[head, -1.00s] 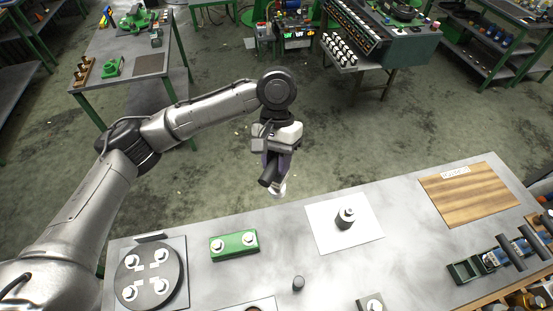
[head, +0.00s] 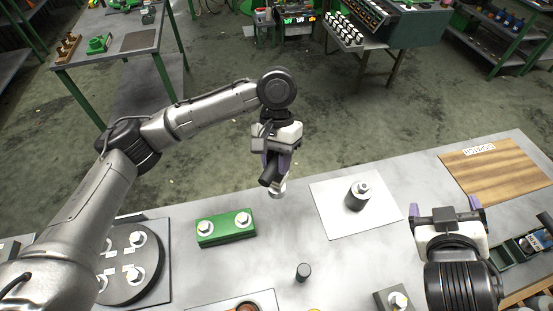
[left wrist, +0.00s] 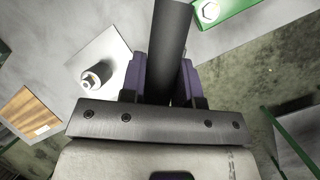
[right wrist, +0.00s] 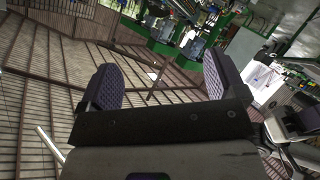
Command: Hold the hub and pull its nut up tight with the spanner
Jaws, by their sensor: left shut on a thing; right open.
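The hub (head: 357,200), a short dark cylinder topped by a pale nut (head: 361,187), stands upright on a white sheet on the bench. Both also show in the left wrist view, with the nut (left wrist: 91,80) uppermost. My left gripper (head: 273,163) is shut on a dark round bar (head: 271,174) with a pale end, which looks like the spanner. It is held at the bench's far edge, left of the hub and apart from it. The bar (left wrist: 168,45) runs between the purple fingers. My right gripper (head: 445,208) is open and empty, right of the hub.
A green block (head: 226,228) with two bolts and a round disc (head: 119,285) with several bolts stand left. A small dark cylinder (head: 303,273) and a grey block (head: 383,301) are in front. A wooden board (head: 490,172) lies right.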

